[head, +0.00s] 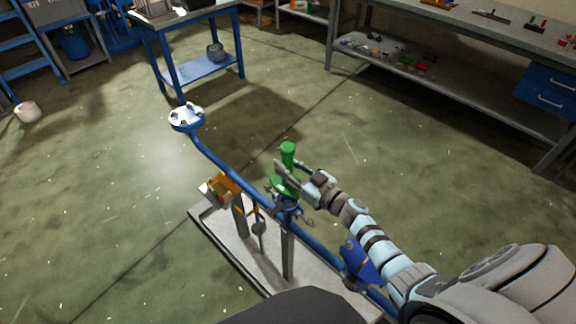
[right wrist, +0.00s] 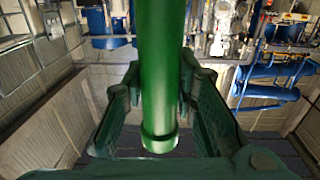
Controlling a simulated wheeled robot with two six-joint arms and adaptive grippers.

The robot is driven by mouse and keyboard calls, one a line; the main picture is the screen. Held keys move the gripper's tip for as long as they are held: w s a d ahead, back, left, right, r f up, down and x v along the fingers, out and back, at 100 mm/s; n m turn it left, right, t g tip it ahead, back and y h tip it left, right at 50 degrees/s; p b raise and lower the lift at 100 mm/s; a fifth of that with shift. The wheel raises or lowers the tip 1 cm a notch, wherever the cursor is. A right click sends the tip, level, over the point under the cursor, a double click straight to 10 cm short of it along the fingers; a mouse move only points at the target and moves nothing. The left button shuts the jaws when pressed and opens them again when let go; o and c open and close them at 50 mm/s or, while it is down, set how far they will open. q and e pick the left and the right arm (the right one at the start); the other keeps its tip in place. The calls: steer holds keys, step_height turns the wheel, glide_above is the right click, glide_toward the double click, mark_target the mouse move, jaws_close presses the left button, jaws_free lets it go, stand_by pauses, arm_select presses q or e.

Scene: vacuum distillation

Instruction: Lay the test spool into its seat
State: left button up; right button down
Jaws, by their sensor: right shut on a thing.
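The green test spool (head: 288,153) stands roughly upright over the blue pipe line in the head view, with a wider green part lower down. My right gripper (head: 286,172) is shut on it. In the right wrist view, the spool (right wrist: 160,75) runs between the two fingers, and a collar shows at its lower end. Just under the gripper, a blue fitting (head: 287,203) sits on the pipe. The gripper partly covers this spot, so I cannot tell whether the spool touches the fitting or which part is the seat. My left gripper is not in view.
The blue pipe (head: 228,172) runs from a flanged end (head: 187,116) along posts on a pale base plate (head: 222,240). An orange bracket (head: 222,187) stands left of the spool. A blue table (head: 190,14) and a workbench (head: 460,30) stand behind. Open floor lies between.

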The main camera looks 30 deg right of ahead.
steer(key=shift+a+r, duration=0.15)
steer(key=shift+p, duration=0.3)
step_height(320, 180, down, 6)
steer(key=b, duration=0.5)
steer(key=shift+r, duration=0.1)
steer(key=shift+s+p, duration=0.15)
steer(key=shift+p, duration=0.2)
stand_by(1.1)
steer(key=shift+f+b, duration=0.8)
steer(key=shift+f, duration=0.1)
